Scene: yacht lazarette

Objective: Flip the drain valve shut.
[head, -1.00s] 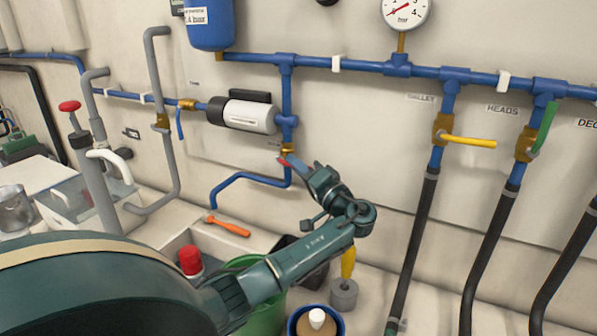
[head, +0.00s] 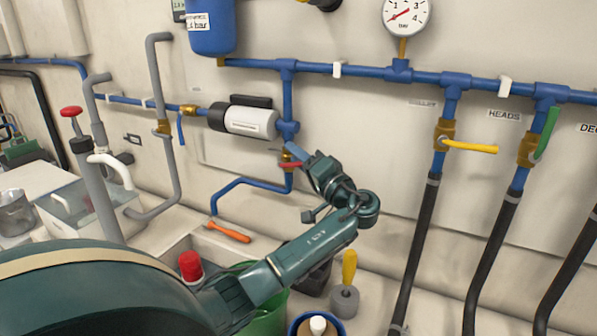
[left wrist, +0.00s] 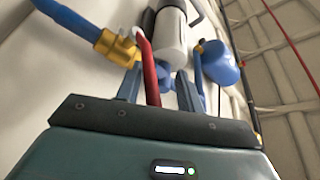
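The drain valve is a brass body (head: 286,158) with a red lever (head: 291,164), on the blue pipe below the pump. In the left wrist view the brass body (left wrist: 118,47) is at upper left, and the red lever (left wrist: 150,72) runs down between my fingers. My left gripper (head: 296,152) is at the valve, its fingers open. In the left wrist view the left gripper (left wrist: 158,88) straddles the lever, with a clear gap on the right finger's side; contact on the left finger's side cannot be told. My right gripper is out of view.
The white and black pump (head: 245,120) and blue tank (head: 211,25) are above left. Yellow (head: 470,146) and green (head: 546,132) lever valves are at right. Below are an orange-handled tool (head: 231,232), a red-capped bottle (head: 191,266) and a green bucket (head: 265,318).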

